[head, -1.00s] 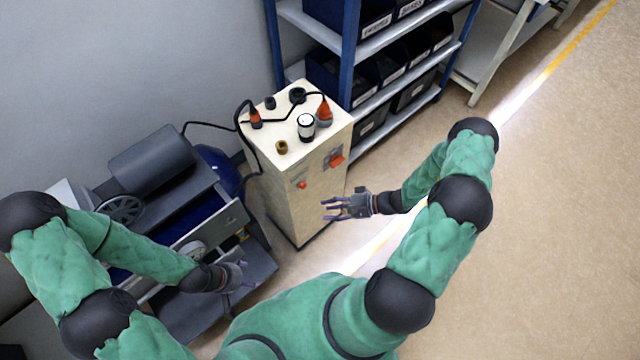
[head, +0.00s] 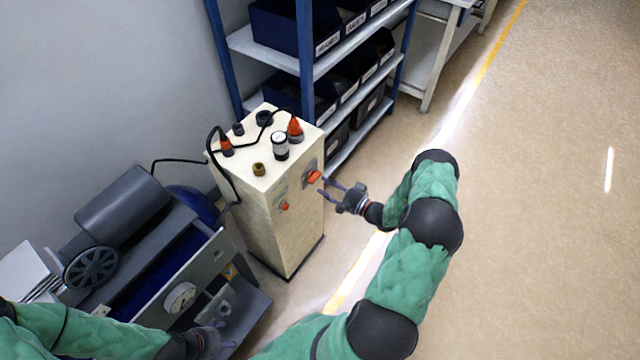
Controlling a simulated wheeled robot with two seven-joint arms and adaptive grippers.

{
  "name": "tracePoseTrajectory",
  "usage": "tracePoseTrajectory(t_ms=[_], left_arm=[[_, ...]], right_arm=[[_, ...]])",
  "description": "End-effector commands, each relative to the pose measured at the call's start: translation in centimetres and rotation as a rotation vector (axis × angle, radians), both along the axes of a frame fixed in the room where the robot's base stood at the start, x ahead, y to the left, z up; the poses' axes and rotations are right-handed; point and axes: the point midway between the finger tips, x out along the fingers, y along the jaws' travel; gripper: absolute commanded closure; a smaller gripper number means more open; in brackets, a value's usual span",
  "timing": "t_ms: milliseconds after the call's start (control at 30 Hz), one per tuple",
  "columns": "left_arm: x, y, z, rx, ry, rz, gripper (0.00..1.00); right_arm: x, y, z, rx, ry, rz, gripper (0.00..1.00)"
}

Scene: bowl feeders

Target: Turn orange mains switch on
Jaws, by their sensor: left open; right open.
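The orange mains switch (head: 313,177) sits on a grey plate high on the side face of the cream cabinet (head: 262,222). My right gripper (head: 327,191) is open, its fingers pointing left at the switch. The fingertips are close beside and slightly below the switch; I cannot tell whether they touch it. A smaller orange-red knob (head: 284,206) is lower left on the cabinet. My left gripper (head: 222,337) is open and empty at the bottom, in front of the grey machine, partly cut off from clear view.
Bottles, caps and a black cable (head: 213,145) are on the cabinet top. A grey machine (head: 150,255) with a motor and gauge stands left. A blue-framed shelf (head: 310,75) with dark bins stands behind. The floor at right is clear.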

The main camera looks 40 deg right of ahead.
Motion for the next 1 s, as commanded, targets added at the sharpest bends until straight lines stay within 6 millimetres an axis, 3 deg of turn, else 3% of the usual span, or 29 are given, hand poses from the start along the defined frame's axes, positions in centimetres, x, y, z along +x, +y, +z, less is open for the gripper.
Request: tracePoseTrajectory(t_ms=[233, 600, 633, 767, 800, 1000], left_arm=[[0.0, 0.0, -0.9, 0.0, 0.0, 0.0, 0.3], [0.0, 0.0, -0.9, 0.0, 0.0, 0.0, 0.3], [0.0, 0.0, -0.9, 0.0, 0.0, 0.0, 0.3], [0.0, 0.0, -0.9, 0.0, 0.0, 0.0, 0.3], [0.0, 0.0, -0.9, 0.0, 0.0, 0.0, 0.3], [0.0, 0.0, -0.9, 0.0, 0.0, 0.0, 0.3]], right_arm=[[2.7, 0.9, -0.1, 0.001, 0.0, 0.002, 0.56], [3.2, 1.0, 0.0, 0.002, 0.002, 0.0, 0.56], [3.2, 1.0, 0.0, 0.002, 0.002, 0.0, 0.59], [3.2, 1.0, 0.0, 0.002, 0.001, 0.0, 0.96], [3.2, 1.0, 0.0, 0.002, 0.001, 0.0, 1.0], [3.2, 1.0, 0.0, 0.004, 0.002, 0.001, 1.0]])
